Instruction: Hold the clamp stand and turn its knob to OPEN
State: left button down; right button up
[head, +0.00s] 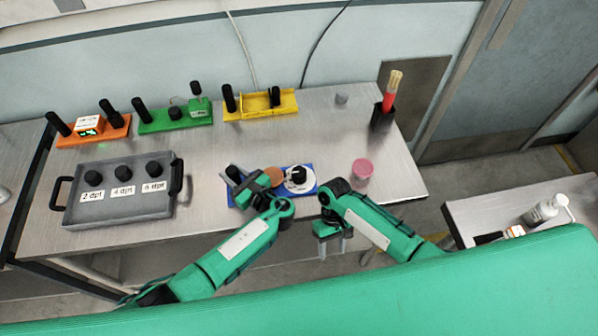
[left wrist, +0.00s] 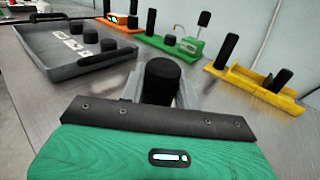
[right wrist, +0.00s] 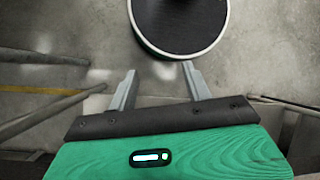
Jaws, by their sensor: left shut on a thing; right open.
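The clamp stand is a blue base (head: 312,183) near the front edge of the table in the head view. A black knob (head: 298,175) sits on a white dial at its right end; the dial's markings are too small to read. A brownish-orange disc (head: 273,174) shows beside the dial. A black post (left wrist: 162,78) stands at its left end. My left gripper (head: 238,184) is shut on this post, which shows between its fingers in the left wrist view. My right gripper (head: 333,245) is open and empty, in front of the table edge, apart from the knob.
A pink-lidded jar (head: 362,168) stands right of the stand. A grey tray (head: 120,210) with black knobs lies left. Orange (head: 95,138), green (head: 176,121) and yellow (head: 260,108) modules line the back. A black holder (head: 382,118) with a brush stands back right.

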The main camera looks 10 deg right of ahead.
jog(key=v, duration=0.6)
jog(key=m+t, duration=0.1)
jog(key=t, duration=0.5)
send_near(299, 172)
jog(key=shift+h, duration=0.4)
jog(key=f, duration=1)
jog(key=shift+a+f, duration=0.3)
jog(key=shift+a, duration=0.1)
jog(key=shift+c, duration=0.2)
jog(key=c, duration=0.7)
